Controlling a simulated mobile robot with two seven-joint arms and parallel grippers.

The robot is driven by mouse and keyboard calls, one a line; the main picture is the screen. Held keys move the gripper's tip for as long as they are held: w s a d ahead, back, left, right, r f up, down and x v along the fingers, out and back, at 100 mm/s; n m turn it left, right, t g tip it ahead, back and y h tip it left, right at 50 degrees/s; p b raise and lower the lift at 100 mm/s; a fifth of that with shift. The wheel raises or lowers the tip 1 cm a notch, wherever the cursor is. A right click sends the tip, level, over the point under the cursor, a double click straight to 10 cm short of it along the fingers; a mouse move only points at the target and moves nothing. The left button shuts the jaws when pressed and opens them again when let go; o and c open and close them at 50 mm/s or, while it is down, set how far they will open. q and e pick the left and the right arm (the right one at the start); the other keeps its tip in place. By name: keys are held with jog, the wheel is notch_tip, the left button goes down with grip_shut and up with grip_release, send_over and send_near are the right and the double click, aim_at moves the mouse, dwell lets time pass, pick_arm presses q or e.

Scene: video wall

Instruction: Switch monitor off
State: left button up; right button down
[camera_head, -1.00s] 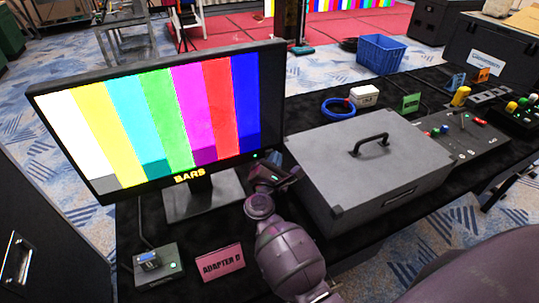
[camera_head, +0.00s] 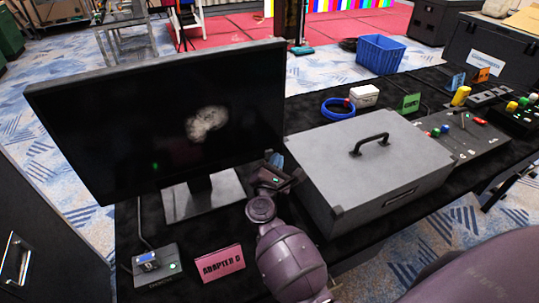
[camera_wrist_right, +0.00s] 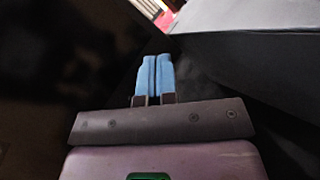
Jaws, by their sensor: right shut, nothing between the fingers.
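The monitor (camera_head: 120,130) stands on its stand (camera_head: 203,197) at the left of the black table in the head view. My right gripper (camera_head: 277,160) is at the monitor's lower right corner, between the monitor and the grey case. In the right wrist view its two blue fingers (camera_wrist_right: 155,76) are together with nothing between them. The dark area at the left of that view seems to be the monitor. The power button cannot be made out. My left gripper is not in view.
The grey case (camera_head: 340,160) with a black handle stands close to the right of my right gripper. A small adapter box (camera_head: 155,268) and a pink "ADAPTER" card (camera_head: 221,263) lie in front of the monitor. A blue cable coil (camera_head: 338,108) and blue basket (camera_head: 381,54) are farther back.

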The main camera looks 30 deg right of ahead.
jog(key=shift+s, duration=0.15)
jog(key=shift+s+a, duration=0.15)
jog(key=shift+s, duration=2.75)
